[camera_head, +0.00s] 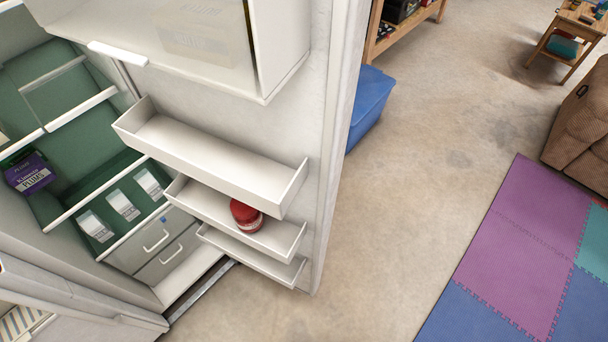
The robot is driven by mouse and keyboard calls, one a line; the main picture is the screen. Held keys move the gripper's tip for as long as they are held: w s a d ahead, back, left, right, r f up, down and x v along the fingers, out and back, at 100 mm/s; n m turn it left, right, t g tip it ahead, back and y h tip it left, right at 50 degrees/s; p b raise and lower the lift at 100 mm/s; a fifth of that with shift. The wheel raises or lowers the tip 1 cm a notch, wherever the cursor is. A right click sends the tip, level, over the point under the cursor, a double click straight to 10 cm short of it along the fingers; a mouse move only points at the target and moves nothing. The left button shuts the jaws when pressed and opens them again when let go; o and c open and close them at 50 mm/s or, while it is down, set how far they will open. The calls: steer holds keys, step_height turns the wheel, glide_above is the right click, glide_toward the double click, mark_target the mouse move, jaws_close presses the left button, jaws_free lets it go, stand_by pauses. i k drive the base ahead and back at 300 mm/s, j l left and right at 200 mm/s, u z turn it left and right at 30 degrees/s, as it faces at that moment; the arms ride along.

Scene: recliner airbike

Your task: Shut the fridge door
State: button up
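The fridge door (328,140) stands wide open in the head view, its inner side facing me, with white shelves on it. A red jar (245,214) sits on one of the lower door shelves (205,200). The fridge body is at the left, with a green interior (65,105) holding a purple box (29,173) and several small white-labelled packs (122,204). Two grey drawers (165,250) are at its bottom. The door's outer face and any handle on it are hidden. My gripper is not in view.
A blue bin (368,98) stands on the floor behind the door. Bare concrete floor (400,190) lies right of the door. A coloured foam mat (510,250), a brown recliner (582,125) and a small wooden table (568,40) are farther right.

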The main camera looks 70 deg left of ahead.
mark_target(269, 133)
steer(key=i+j+u, duration=0.15)
steer(key=i+u, duration=0.6)
steer(key=i, duration=0.15)
steer(key=i+l+u, duration=0.15)
steer(key=i+u, duration=0.25)
steer(key=i+l+u, duration=0.35)
steer(key=i, duration=0.15)
steer(key=i+j+u, duration=0.15)
steer(key=u, duration=0.25)
steer(key=i+j+u, duration=0.1)
steer(key=i+u, duration=0.45)
steer(key=u, duration=0.3)
steer(key=i+l+u, duration=0.1)
steer(key=i+u, duration=0.15)
steer(key=u, duration=0.15)
steer(key=i+l+u, duration=0.15)
steer(key=u, duration=0.25)
steer(key=i+u, duration=0.2)
steer(key=u, duration=1.7)
steer(key=k+l+z, duration=0.2)
steer(key=i, duration=0.05)
